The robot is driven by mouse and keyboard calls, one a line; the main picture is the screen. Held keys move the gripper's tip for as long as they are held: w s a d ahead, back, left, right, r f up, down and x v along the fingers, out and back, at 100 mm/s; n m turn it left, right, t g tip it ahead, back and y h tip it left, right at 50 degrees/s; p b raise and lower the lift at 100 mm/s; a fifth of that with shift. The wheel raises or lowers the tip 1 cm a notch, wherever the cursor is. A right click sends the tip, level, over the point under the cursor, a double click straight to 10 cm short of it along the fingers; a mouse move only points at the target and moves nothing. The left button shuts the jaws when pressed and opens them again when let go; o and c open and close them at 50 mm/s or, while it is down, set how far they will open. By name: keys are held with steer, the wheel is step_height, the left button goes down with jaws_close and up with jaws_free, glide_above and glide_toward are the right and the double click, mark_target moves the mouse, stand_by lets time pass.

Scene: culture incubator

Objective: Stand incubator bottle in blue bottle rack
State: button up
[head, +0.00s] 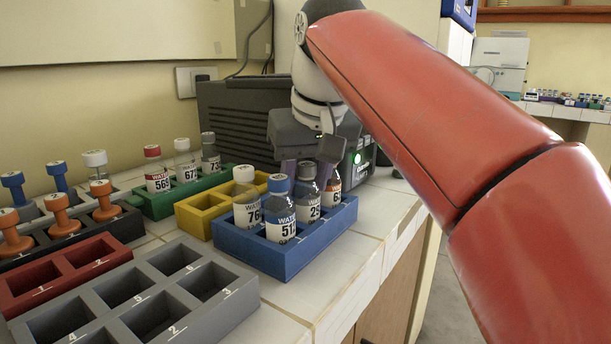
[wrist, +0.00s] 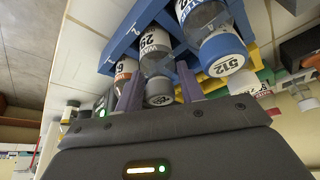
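The blue bottle rack (head: 275,258) stands on the tiled bench and also shows in the wrist view (wrist: 122,48). My gripper (head: 307,172) looks open around that bottle's top, pointing down from above. The frames do not show which bottle is the incubator bottle.
A dark machine (head: 235,125) stands behind. Bare tiles lie right of the blue rack.

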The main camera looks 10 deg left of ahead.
steer(key=o, duration=0.4)
steer(key=shift+r, duration=0.15)
